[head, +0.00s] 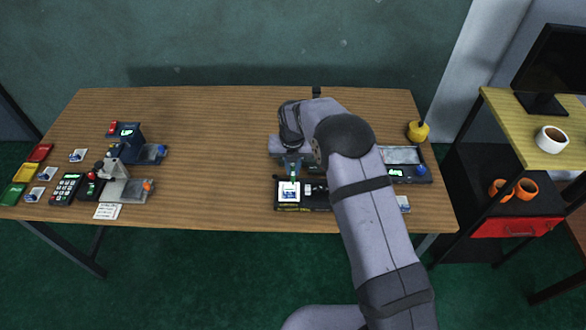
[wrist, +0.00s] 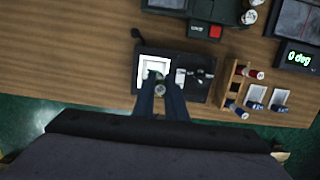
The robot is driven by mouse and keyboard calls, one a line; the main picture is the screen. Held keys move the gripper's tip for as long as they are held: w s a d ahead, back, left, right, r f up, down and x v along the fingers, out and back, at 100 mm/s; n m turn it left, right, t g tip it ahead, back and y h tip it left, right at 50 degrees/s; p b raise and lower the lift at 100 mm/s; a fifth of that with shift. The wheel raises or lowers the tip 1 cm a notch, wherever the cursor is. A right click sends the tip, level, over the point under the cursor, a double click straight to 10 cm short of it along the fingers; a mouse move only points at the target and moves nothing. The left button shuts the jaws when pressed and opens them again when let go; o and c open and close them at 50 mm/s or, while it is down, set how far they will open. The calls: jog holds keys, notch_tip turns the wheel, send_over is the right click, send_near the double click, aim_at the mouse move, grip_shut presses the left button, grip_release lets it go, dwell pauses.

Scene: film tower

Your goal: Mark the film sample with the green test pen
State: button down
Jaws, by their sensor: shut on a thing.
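My gripper (head: 292,163) is over the black station near the table's front edge, shut on the green test pen (head: 293,175). The pen points down at the film sample (head: 289,193), a small white-framed piece with a blue and white face on the left part of the black station (head: 316,206). In the wrist view, the gripper fingers (wrist: 162,84) reach over the white-framed sample (wrist: 144,82), and a bit of green shows at their tips. Whether the pen tip touches the film, I cannot tell. My arm hides part of the station's right side in the head view.
In the wrist view, a wooden rack (wrist: 228,88) with several pens and small blue-marked pieces stands to the right. A device with a green display (wrist: 298,57) is beyond it. In the head view, coloured trays (head: 25,173), a keypad (head: 66,187) and instruments occupy the left; the table's centre is clear.

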jog(key=shift+r+p, duration=1.3)
jog(key=shift+r, duration=0.9)
